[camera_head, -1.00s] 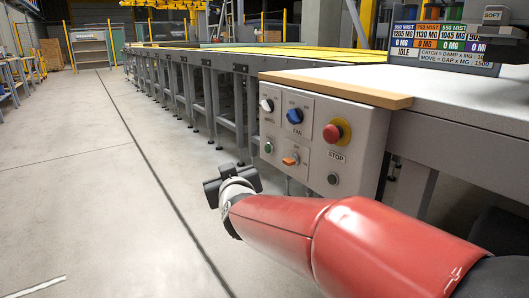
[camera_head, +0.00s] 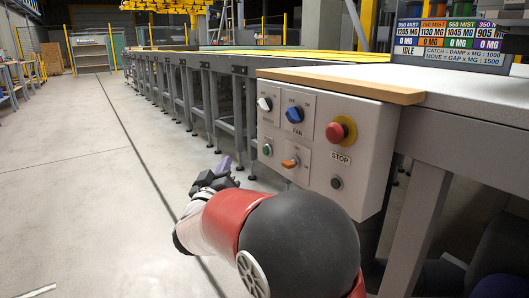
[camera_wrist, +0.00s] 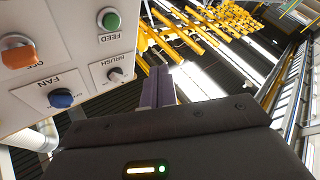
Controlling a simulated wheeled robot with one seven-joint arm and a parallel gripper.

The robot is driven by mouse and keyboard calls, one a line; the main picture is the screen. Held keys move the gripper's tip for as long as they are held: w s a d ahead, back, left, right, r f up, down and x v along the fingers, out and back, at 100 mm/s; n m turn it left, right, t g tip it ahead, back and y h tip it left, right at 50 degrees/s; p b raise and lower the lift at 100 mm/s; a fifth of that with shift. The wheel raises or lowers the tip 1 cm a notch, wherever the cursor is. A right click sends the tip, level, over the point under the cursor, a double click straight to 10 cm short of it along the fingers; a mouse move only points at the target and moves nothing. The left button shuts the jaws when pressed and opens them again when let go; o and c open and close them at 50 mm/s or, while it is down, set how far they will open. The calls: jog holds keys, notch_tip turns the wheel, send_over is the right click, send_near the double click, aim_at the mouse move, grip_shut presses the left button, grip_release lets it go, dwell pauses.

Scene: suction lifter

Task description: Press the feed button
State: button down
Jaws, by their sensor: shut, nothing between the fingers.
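The green feed button (camera_head: 267,149) is at the lower left of the grey control panel (camera_head: 315,167). In the wrist view the button (camera_wrist: 109,19), labelled FEED, is at the top left and the panel appears turned over. My gripper (camera_head: 226,164) is left of the panel and a little below the button in the head view, apart from it. Its fingers (camera_wrist: 157,82) show together in the wrist view, with nothing between them. They point past the panel's side, to the right of the button in that view.
Close to the feed button are the white brush knob (camera_head: 265,104), blue fan knob (camera_head: 294,115) and orange knob (camera_head: 290,163). A red stop button (camera_head: 338,132) and a dark button (camera_head: 336,183) are farther right. Open floor (camera_head: 70,190) lies to the left.

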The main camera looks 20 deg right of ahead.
aim_at(266, 151)
jog(key=w+d+b, duration=0.1)
jog(key=w+d, duration=0.1)
jog(key=d, duration=0.6)
jog(key=shift+w+d, duration=0.2)
jog(key=shift+w, duration=0.15)
jog(key=shift+d, duration=0.1)
dwell(1.8)
jog(key=shift+w+d, duration=0.1)
jog(key=shift+d, duration=0.2)
